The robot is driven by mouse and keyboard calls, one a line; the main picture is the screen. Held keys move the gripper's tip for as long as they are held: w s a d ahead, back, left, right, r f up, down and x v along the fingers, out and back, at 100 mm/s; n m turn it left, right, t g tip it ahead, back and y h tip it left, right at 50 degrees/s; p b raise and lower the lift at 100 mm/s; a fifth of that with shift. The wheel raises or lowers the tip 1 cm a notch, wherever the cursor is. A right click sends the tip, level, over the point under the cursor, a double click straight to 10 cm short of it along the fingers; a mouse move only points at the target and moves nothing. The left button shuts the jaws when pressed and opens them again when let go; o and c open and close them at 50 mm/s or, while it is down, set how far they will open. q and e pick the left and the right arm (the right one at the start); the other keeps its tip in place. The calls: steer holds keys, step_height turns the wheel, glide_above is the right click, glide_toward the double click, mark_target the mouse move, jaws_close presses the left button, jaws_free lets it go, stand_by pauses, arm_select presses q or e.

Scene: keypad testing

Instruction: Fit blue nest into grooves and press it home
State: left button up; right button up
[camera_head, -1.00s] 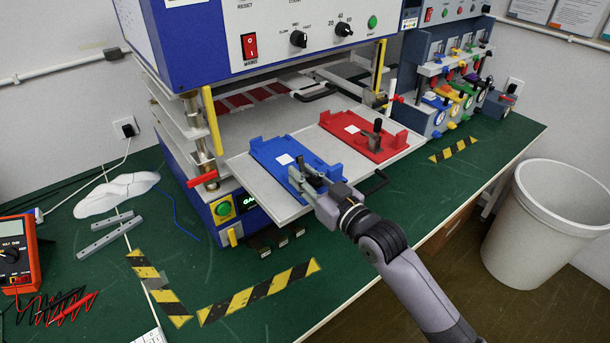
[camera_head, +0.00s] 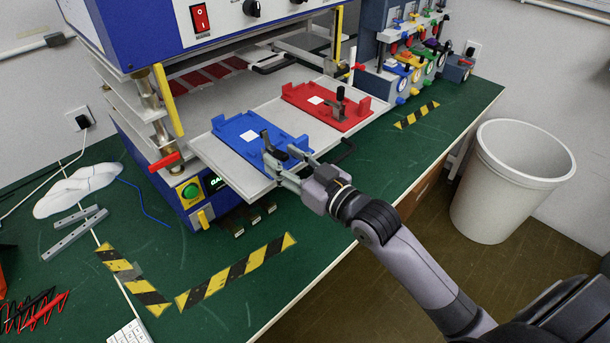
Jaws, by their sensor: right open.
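The blue nest (camera_head: 245,130) lies flat on the pulled-out light grey tray (camera_head: 215,155) of the press, left of the red nest (camera_head: 322,102). It has raised blue blocks at its ends, a white square on top and a clamp with a dark handle (camera_head: 266,141) at its near end. I cannot tell whether it is fully seated, and the grooves are hidden. My right gripper (camera_head: 284,163) is open at the nest's near end, close to the clamp and partly covering that end. Contact is unclear. My left gripper is not in view.
The blue and white press (camera_head: 120,30) stands over the tray. Yellow-black tape (camera_head: 237,272) marks the green bench in front. A white bin (camera_head: 490,200) stands at the right.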

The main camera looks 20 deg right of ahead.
steer(key=b+v, duration=0.1)
steer(key=v, duration=0.6)
stand_by(0.3)
steer(key=s+f+m+g+h, duration=0.1)
steer(key=s+f+g+h, duration=0.35)
steer(key=f, duration=0.85)
steer(key=s+f+m+g+h, duration=0.1)
steer(key=s+f+g, duration=0.35)
steer(key=s, duration=0.35)
steer(key=s+f+g+h, duration=0.1)
steer(key=s+f+g, duration=0.4)
steer(key=s, duration=0.4)
step_height(320, 180, down, 29)
steer(key=s, duration=0.2)
steer(key=s+d+f+g, duration=0.2)
steer(key=s+f, duration=1.2)
steer(key=s, duration=0.2)
steer(key=shift+f, duration=0.35)
